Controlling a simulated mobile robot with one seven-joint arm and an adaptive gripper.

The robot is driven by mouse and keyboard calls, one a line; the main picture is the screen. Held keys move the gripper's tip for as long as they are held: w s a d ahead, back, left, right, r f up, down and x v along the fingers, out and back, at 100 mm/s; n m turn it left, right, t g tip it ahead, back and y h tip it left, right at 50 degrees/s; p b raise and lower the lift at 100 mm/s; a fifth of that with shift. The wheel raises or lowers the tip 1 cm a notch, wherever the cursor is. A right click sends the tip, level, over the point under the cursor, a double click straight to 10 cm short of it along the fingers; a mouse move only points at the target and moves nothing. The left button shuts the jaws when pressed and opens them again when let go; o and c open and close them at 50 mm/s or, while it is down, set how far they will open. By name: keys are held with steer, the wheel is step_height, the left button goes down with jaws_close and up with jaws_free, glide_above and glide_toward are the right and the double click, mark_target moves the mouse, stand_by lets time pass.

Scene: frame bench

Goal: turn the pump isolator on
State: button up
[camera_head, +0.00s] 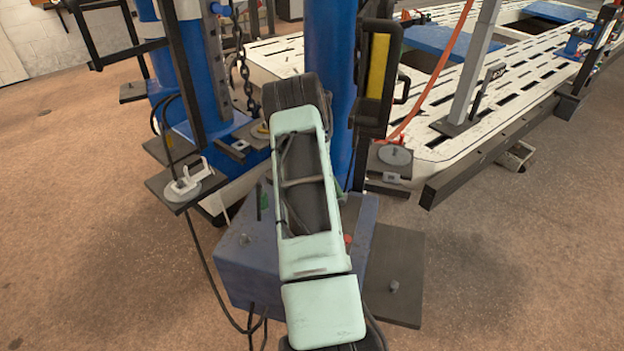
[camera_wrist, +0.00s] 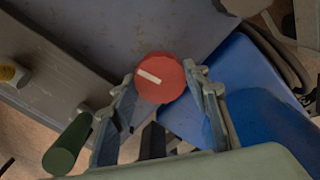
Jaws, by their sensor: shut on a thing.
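The pump isolator appears as a round red knob (camera_wrist: 160,78) with a white bar mark. In the wrist view the bar slants slightly down from left to right. My gripper (camera_wrist: 159,73) has one finger on each side of the knob and is shut on it. In the head view my pale green arm hides the gripper. A small red part (camera_head: 348,239) shows beside the arm on the blue-grey box (camera_head: 238,262); I cannot tell if it is the same knob.
Blue posts (camera_head: 327,45) and a hanging chain (camera_head: 243,70) stand behind the arm. A white slotted bench (camera_head: 470,110) fills the right back. Cables (camera_head: 205,265) hang at the box's left.

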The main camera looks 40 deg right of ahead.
steer(key=shift+m, duration=0.9)
steer(key=o, duration=1.2)
steer(key=shift+c, duration=0.2)
step_height(320, 180, up, 12)
